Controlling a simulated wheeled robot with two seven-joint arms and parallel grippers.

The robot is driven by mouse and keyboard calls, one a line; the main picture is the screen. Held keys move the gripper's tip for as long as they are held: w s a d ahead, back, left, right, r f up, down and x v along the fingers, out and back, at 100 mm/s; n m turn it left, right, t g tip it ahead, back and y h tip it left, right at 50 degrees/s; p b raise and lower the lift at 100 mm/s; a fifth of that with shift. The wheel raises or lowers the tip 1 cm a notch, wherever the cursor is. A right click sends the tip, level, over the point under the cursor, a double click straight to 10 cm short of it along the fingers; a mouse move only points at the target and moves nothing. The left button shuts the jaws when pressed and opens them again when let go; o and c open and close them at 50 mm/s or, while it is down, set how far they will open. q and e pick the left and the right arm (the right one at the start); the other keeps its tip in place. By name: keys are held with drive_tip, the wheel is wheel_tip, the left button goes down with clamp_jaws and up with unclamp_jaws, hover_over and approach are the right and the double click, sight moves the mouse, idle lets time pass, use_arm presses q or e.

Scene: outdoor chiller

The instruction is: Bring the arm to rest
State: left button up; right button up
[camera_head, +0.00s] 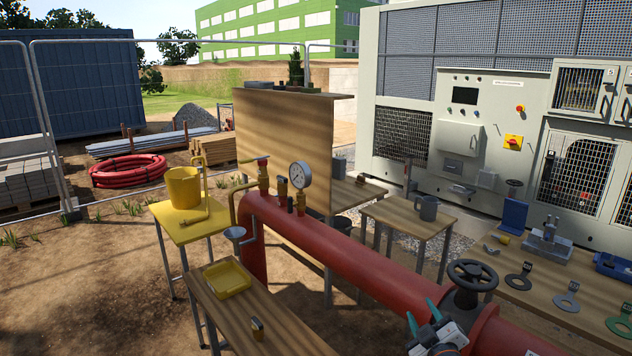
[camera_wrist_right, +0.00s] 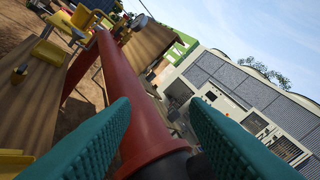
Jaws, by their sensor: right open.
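My right gripper (camera_head: 423,317) is at the bottom of the head view, its teal fingertips pointing up, in front of the red pipe (camera_head: 340,255) and left of the dark handwheel (camera_head: 473,275). It is open. In the right wrist view, its two teal fingers (camera_wrist_right: 160,112) stand wide apart with nothing held between them. The red pipe (camera_wrist_right: 118,85) runs behind the gap between them; I cannot tell how close it is. My left gripper is in neither view.
A wooden bench (camera_head: 280,335) with a yellow tray (camera_head: 227,279) stands left of the pipe. A yellow table (camera_head: 187,228) holds a yellow bucket (camera_head: 183,187). A pressure gauge (camera_head: 300,174) rises from the pipe. At right, a workbench (camera_head: 535,283) carries flat rings and a vise. Bare ground is open at left.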

drive_tip(key=s+f+m+g+h, duration=0.1)
drive_tip(key=s+f+m+g, duration=0.2)
drive_tip(key=s+f, duration=0.4)
drive_tip(key=s+f+m+g+h, duration=0.15)
drive_tip(key=s+f+g, duration=0.25)
drive_tip(key=s, duration=0.6)
drive_tip(key=s+a+f+m+g+y, duration=0.1)
drive_tip(key=s+g, duration=0.3)
drive_tip(key=s, duration=0.7)
drive_tip(key=s+a+f+m+g+y, duration=0.1)
drive_tip(key=s+a+m+g, duration=0.15)
drive_tip(key=s, duration=0.85)
wheel_tip(320, 180, down, 38)
drive_tip(key=s+g+b, duration=0.2)
drive_tip(key=b, duration=1)
drive_tip(key=s+d+f+b, duration=0.1)
drive_tip(key=s+f+b, duration=0.2)
drive_tip(key=f, duration=0.6)
drive_tip(key=s+d+f+g+b, duration=0.1)
drive_tip(key=s+f+b, duration=0.2)
drive_tip(key=s+f, duration=0.4)
drive_tip(key=s+d+f+n+b, duration=0.1)
drive_tip(key=s+f+b, duration=0.3)
drive_tip(key=f, duration=0.6)
drive_tip(key=shift+s+d+f, duration=0.35)
drive_tip(key=shift+s+f, duration=0.05)
drive_tip(key=shift+s, duration=0.6)
drive_tip(key=shift+g+h, duration=0.25)
